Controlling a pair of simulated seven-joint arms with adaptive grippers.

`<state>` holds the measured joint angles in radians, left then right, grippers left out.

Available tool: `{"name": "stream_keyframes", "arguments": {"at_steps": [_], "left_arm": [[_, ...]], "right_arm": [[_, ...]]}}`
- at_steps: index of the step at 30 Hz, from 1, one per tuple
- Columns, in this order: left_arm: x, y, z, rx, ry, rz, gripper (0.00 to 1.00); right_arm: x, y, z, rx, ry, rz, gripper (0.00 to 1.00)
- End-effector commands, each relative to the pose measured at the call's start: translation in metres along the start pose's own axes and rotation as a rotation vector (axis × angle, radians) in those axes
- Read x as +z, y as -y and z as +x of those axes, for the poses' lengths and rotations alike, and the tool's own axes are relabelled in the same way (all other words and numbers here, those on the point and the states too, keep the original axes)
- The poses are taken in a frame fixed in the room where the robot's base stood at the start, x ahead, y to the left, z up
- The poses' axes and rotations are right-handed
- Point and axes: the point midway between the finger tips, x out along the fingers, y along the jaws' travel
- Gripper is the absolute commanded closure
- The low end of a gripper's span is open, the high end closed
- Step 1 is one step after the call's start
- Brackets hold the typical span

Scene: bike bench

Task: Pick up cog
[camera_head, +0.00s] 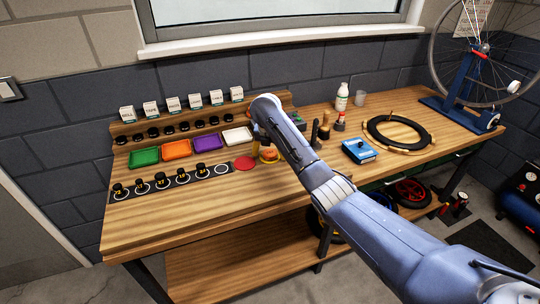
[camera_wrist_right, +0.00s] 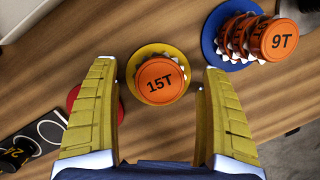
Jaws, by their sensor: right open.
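An orange cog marked 15T (camera_wrist_right: 160,80) sits on a round yellow mat (camera_wrist_right: 143,52) on the wooden bench. In the wrist view it lies between the spread fingers of my right gripper (camera_wrist_right: 159,66), with a gap on both sides. The right gripper is open and empty above it. In the head view my right arm reaches to the orange cog (camera_head: 269,154) on its yellow mat, and hides most of the gripper. A stack of orange cogs, the top one marked 9T (camera_wrist_right: 283,40), stands on a blue mat (camera_wrist_right: 209,35). My left gripper is not in view.
A red mat (camera_head: 245,163) lies left of the yellow one. Green (camera_head: 145,157), orange, purple and white trays line the bench, with a black strip (camera_head: 173,182) of labelled pieces in front. A blue box (camera_head: 359,151) and a tyre ring stand to the right. The front left bench is clear.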

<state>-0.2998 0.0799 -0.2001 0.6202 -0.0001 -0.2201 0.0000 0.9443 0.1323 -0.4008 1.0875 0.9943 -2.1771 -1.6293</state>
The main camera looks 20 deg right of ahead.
Motion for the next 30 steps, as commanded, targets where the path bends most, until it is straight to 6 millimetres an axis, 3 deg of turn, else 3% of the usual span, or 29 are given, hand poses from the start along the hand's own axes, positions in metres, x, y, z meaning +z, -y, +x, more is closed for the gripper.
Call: {"name": "stream_keyframes", "arguments": {"at_steps": [4, 20, 30], "left_arm": [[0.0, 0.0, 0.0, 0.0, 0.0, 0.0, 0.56], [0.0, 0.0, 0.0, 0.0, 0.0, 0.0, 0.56], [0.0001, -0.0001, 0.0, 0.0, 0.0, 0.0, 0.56]], "right_arm": [[0.0, 0.0001, 0.0, 0.0, 0.0, 0.0, 0.21], [-0.0001, 0.0002, 0.0, 0.0, 0.0, 0.0, 0.82], [0.0, 0.0002, -0.0005, 0.0, -0.001, 0.001, 0.83]]}}
